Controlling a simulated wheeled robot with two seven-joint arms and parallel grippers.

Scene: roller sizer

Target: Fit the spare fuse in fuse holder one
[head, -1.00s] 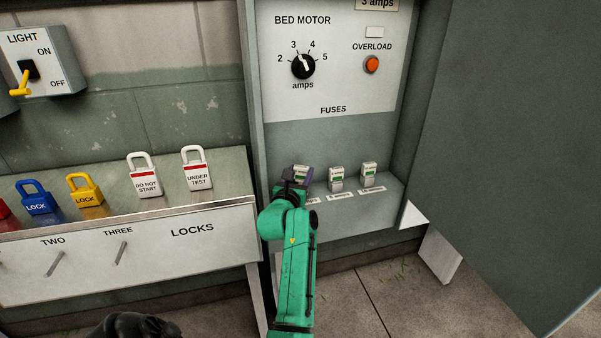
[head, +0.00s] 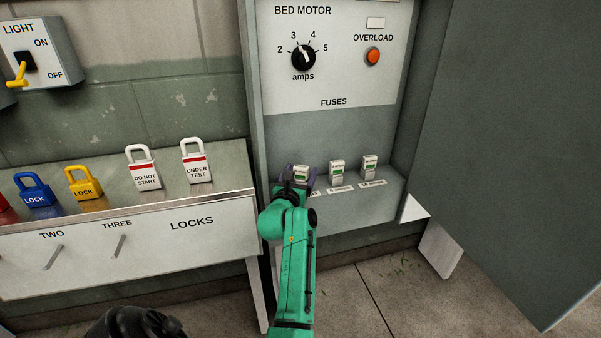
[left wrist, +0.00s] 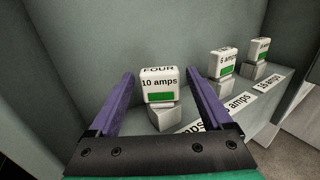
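A white fuse block (left wrist: 160,86) with a green band, marked FOUR and 10 amps, sits on a pale base on the cabinet shelf. It also shows in the head view (head: 301,169). My left gripper (left wrist: 160,76) is open, its purple fingers on either side of this block with gaps visible. In the head view the left gripper (head: 299,176) is at the left end of the fuse row. Two similar fuses, one in the middle (head: 337,166) and one on the right (head: 369,163), stand on their bases. I cannot tell which is the spare, and no holder marked one is readable.
The open cabinet has a grey side wall close to the left of the gripper and a large grey door (head: 510,150) at the right. Amp labels (head: 341,189) lie along the shelf front. A ledge with several padlocks (head: 196,165) stands at the left.

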